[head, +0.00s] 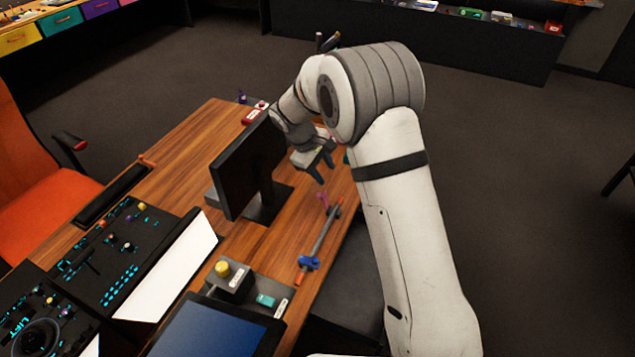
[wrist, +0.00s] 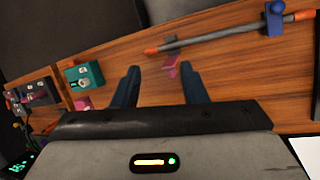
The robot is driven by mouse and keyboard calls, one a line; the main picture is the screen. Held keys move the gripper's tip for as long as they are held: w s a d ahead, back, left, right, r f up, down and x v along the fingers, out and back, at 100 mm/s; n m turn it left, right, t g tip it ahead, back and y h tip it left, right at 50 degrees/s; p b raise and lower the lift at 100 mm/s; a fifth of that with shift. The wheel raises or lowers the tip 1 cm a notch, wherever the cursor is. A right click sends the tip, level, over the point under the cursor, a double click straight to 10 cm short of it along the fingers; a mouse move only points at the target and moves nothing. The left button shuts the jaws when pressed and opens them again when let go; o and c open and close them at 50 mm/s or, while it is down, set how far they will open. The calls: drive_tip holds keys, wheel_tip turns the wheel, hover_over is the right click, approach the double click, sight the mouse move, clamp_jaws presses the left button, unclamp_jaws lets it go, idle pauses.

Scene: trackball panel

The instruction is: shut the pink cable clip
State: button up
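The pink cable clip (head: 323,199) is on the wooden desk beside the far end of a grey rod with orange ends (head: 326,228). It also shows in the wrist view (wrist: 171,67), just below the rod's left end; its flap seems to stand up, but it is too small to be sure. A blue clip (head: 309,263) sits around the rod near its other end and looks closed. My gripper (head: 322,168) is open and empty above the desk, pointing down, a little beyond the pink clip. In the wrist view the clip lies between the dark fingertips (wrist: 162,72), apart from them.
A black monitor (head: 247,170) stands just left of my gripper. In the wrist view a teal switch box (wrist: 84,76) and a dark box with a pink part (wrist: 34,93) are at the left. The desk (head: 265,240) is bare between monitor and rod.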

sight(317, 195)
drive_tip(key=w+a+f+n+p, duration=0.1)
drive_tip(key=w+a+f+n, duration=0.1)
drive_tip(key=a+f, duration=0.4)
drive_tip(key=shift+n+t+h, duration=0.3)
drive_tip(key=shift+h, duration=0.1)
drive_tip(key=p+x, duration=0.2)
drive_tip(key=x, duration=0.6)
drive_tip(key=shift+w+f, duration=0.1)
drive_tip(key=shift+w, duration=0.15)
drive_tip(key=shift+c, duration=0.3)
